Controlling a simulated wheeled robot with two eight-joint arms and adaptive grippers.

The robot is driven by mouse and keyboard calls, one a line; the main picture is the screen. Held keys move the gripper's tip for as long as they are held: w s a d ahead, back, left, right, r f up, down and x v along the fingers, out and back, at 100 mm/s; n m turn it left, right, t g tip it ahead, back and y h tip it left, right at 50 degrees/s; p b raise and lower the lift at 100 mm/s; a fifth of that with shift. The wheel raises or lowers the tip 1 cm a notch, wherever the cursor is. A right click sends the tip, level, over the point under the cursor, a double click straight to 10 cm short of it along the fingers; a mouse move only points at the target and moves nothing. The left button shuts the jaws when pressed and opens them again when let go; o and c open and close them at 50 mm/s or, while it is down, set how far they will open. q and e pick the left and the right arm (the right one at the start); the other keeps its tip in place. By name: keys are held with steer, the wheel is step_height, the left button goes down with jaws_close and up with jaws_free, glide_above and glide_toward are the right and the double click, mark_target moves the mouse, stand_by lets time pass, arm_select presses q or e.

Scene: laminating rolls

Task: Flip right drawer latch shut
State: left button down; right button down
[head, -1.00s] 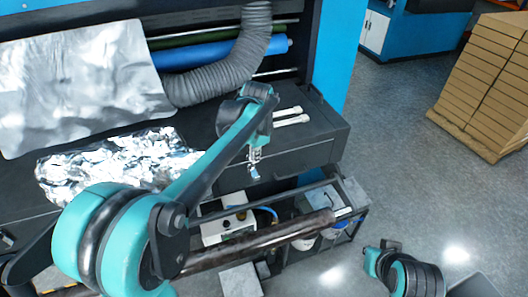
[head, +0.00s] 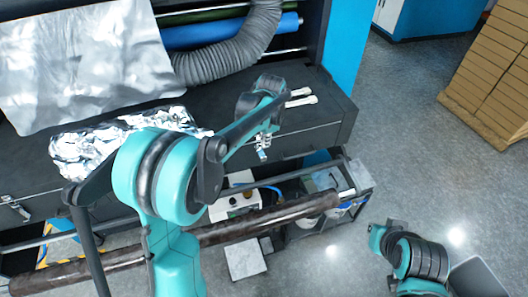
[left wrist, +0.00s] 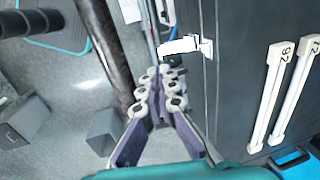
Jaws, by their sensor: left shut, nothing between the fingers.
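The right drawer latch (left wrist: 185,46) is a small pale metal fitting at the drawer's front edge. In the left wrist view its flap sticks out from the dark drawer front (left wrist: 210,105). In the head view, the spot of the latch lies just below my left wrist, where small metal parts are hard to tell apart. My left gripper (left wrist: 162,85) is shut and empty, its fingertips close to the latch; I cannot tell whether they touch it. My left gripper also shows in the head view (head: 264,143), small and partly hidden by the wrist. My right gripper cannot be made out.
Two white bars (head: 300,97) lie on the dark worktop beside my left wrist. Crumpled foil (head: 95,145) lies farther left. A dark roll (head: 270,219) runs below the drawers, above an open lower shelf.

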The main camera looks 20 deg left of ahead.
mark_target(265, 157)
arm_select(q)
steer(key=f, duration=0.5)
steer(key=w+f+p, duration=0.1)
steer(key=f, duration=0.1)
steer(key=shift+w+a+f, duration=0.1)
steer(key=shift+a+f, duration=0.3)
steer(key=shift+d+f+t+b, duration=0.1)
steer(key=shift+f+t+b, duration=0.25)
steer(key=shift+b, duration=0.35)
steer(key=shift+s, duration=0.2)
steer(key=shift+s+d+f+t+y+b, duration=0.15)
steer(key=shift+f+t+y+b, duration=0.3)
steer(key=shift+b, duration=0.55)
steer(key=f+t+y+b, duration=0.2)
steer(key=f+b, duration=0.1)
steer(key=b, duration=0.4)
steer(key=f+t+y+b, duration=0.1)
steer(key=f+t+b, duration=0.2)
steer(key=b, duration=0.4)
steer(key=w+f+t+y+b, duration=0.1)
steer(key=f+t+y+b, duration=0.1)
steer(key=b, duration=0.5)
steer(key=shift+a+f+t+y+b, duration=0.35)
steer(key=shift+a+f+t+b, duration=0.05)
steer(key=shift+t, duration=0.3)
steer(key=shift+w+a+f+b, duration=0.2)
steer(key=shift+w+f+b, duration=0.15)
steer(key=shift+b, duration=0.1)
